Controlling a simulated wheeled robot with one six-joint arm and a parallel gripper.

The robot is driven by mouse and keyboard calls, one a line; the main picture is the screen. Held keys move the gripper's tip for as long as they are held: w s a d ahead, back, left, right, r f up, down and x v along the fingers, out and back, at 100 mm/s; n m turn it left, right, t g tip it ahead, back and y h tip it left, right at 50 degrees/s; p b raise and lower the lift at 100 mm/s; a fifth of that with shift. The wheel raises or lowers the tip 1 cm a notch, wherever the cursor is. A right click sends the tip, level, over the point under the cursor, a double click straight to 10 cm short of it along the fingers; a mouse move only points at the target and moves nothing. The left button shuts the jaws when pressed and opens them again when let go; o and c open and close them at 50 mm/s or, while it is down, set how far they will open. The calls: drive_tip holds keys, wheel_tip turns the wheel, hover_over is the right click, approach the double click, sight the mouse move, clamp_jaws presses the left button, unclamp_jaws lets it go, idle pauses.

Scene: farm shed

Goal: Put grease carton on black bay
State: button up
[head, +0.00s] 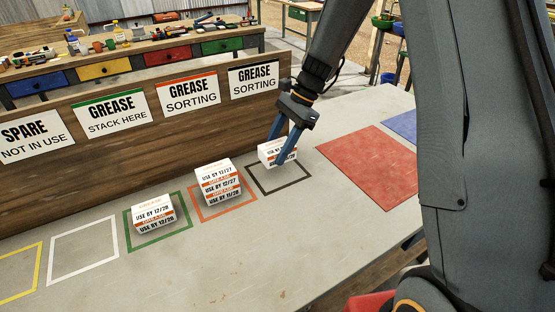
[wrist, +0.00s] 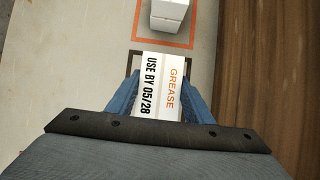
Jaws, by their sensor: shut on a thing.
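My gripper (head: 287,143) is shut on a white grease carton (head: 270,150) with an orange band. In the wrist view the carton (wrist: 158,85) reads "GREASE, USE BY 05/28" between my blue fingers. In the head view it is over the back part of the black bay (head: 290,190), a black outline on the grey bench. I cannot tell whether it touches the bench. A stack of grease cartons (head: 217,184) stands in the orange bay (head: 222,215). More cartons (head: 153,213) sit stacked in the green bay (head: 160,241).
A wooden board (head: 100,160) with bay signs runs along the back of the bench. White (head: 84,278) and yellow (head: 20,295) bays at the left are empty. A red mat (head: 365,165) and a blue mat (head: 402,126) lie bare at the right.

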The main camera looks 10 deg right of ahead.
sight(277, 172)
drive_tip(key=shift+f+p, duration=0.5)
drive_tip(key=shift+f, duration=2)
drive_tip(key=shift+f, duration=0.15)
drive_tip(key=o, duration=1.1)
drive_tip(key=b+v, duration=0.3)
drive_tip(key=v, duration=0.8)
drive_tip(key=s+d+f+n+t+h, duration=0.1)
drive_tip(key=s+d+n+h, duration=0.1)
drive_tip(key=s+n, duration=0.4)
drive_tip(key=s+d+f+n+t+h, duration=0.2)
drive_tip(key=s+n, duration=0.5)
drive_tip(key=s, duration=0.9)
drive_tip(key=shift+d+n+h, duration=0.3)
drive_tip(key=shift+d+h, duration=0.5)
drive_tip(key=shift+d, duration=0.45)
